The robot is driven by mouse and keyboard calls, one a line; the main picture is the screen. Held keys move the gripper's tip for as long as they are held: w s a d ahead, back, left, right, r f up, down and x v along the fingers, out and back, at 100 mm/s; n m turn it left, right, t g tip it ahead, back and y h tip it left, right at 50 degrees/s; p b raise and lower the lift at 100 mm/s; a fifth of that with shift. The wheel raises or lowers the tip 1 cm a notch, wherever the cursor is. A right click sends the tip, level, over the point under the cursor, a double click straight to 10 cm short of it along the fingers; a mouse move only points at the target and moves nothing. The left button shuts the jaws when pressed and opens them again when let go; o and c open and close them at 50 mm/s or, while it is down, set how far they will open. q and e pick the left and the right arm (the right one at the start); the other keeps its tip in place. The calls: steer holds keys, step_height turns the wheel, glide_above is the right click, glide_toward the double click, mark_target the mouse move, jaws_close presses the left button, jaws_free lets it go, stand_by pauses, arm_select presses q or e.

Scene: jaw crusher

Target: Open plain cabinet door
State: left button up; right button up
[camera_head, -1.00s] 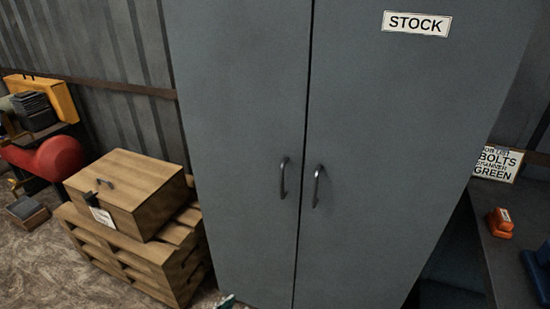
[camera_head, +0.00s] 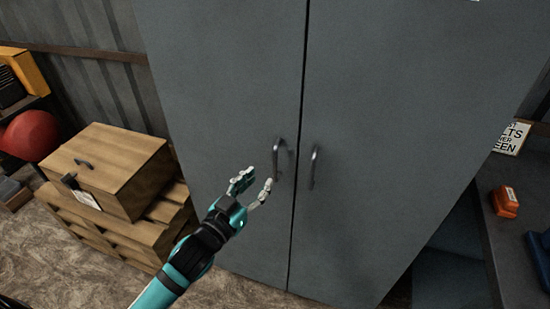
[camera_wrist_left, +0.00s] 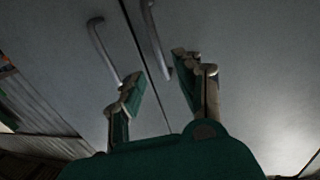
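The grey cabinet has two doors. The plain left door (camera_head: 215,90) is shut and bears no label in view; its dark bar handle (camera_head: 277,158) is upright beside the seam. The right door (camera_head: 400,130) is also shut, with a similar handle (camera_head: 315,167). My left gripper (camera_head: 256,181) is open and empty, just left of and slightly below the left handle. In the left wrist view its fingers (camera_wrist_left: 158,70) are spread, with the left door's handle (camera_wrist_left: 101,48) ahead at upper left. Contact with the handle cannot be told. My right gripper is not in view.
A wooden box (camera_head: 115,170) on a pallet (camera_head: 150,232) stands left of the cabinet. A dark bench (camera_head: 515,225) with an orange object (camera_head: 505,201) is at the right. The floor before the cabinet is free apart from my arm.

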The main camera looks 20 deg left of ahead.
mark_target(274, 163)
arm_select(q)
steer(key=p+x, duration=0.1)
steer(key=x, duration=0.7)
steer(key=shift+w+d, duration=0.1)
steer(key=shift+w, duration=0.2)
jaws_close()
